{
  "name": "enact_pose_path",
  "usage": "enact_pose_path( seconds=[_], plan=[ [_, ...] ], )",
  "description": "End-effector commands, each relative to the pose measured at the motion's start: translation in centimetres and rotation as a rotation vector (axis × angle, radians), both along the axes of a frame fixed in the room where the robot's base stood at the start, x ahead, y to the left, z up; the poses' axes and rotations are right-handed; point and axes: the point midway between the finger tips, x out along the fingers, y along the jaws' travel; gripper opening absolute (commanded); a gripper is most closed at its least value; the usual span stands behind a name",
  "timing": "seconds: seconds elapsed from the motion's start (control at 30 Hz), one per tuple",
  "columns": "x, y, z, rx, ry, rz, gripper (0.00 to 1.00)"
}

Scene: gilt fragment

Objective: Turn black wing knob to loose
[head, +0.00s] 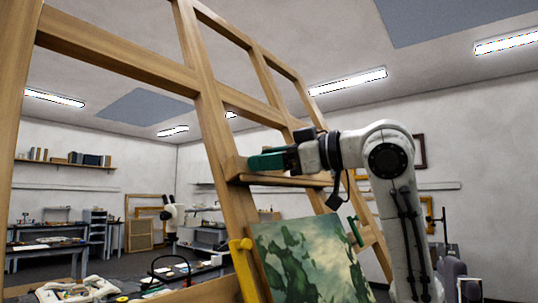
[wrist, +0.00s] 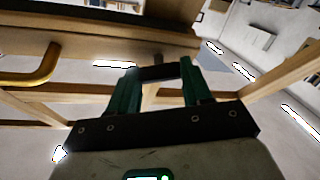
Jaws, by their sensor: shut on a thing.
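My gripper (head: 262,162) is at the wooden easel frame (head: 215,130), its green fingers level beside the upright, just above a wooden ledge (head: 285,180). In the wrist view my gripper (wrist: 158,78) has its two green fingers on either side of a dark bar, the black wing knob (wrist: 158,72), and is shut on it. The knob sits close to a wooden beam (wrist: 100,45). In the head view the fingers hide the knob, and its turn angle cannot be told.
A green landscape painting (head: 305,258) leans on the easel below my arm. A yellow handle (head: 243,268) and a green handle (head: 355,232) stand by it. A brass-coloured hook (wrist: 35,75) shows at left in the wrist view. Worktables (head: 45,247) stand behind.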

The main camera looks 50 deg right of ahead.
Motion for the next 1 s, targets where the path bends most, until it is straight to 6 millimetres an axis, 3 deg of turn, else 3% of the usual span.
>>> enact_pose_path(
  seconds=[1.0],
  plan=[
    [0.17,-0.28,0.79,-0.883,-0.032,0.396,0.18]
  ],
)
